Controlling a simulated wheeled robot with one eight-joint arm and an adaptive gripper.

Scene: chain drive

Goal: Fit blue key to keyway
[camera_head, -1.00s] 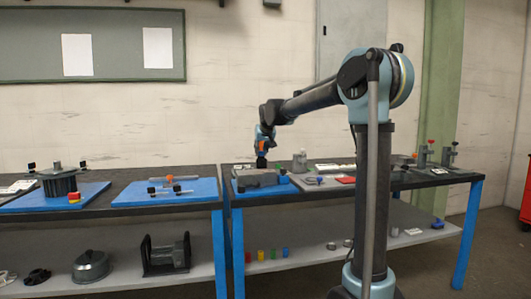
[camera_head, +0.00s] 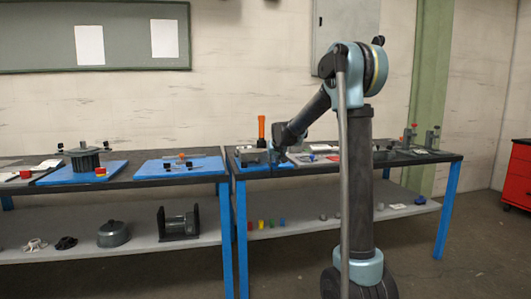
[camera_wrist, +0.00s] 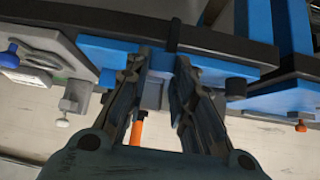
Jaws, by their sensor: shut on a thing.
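My gripper (camera_head: 280,156) is low over the left end of the right-hand table, beside a blue tray (camera_head: 238,164). In the wrist view my gripper (camera_wrist: 163,60) has its two dark fingers close together at the tips. What it holds is mostly hidden, and I cannot tell whether it is the blue key. A dark bar (camera_wrist: 174,35) shows just beyond the fingertips. I cannot make out the keyway. An orange upright cylinder (camera_head: 261,127) stands just left of my gripper.
A grey board with a blue knob (camera_head: 312,157) lies right of my gripper. Small coloured pieces (camera_head: 260,224) stand on the lower shelf. The left table (camera_head: 110,184) holds blue trays. A red cabinet (camera_head: 518,175) stands far right.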

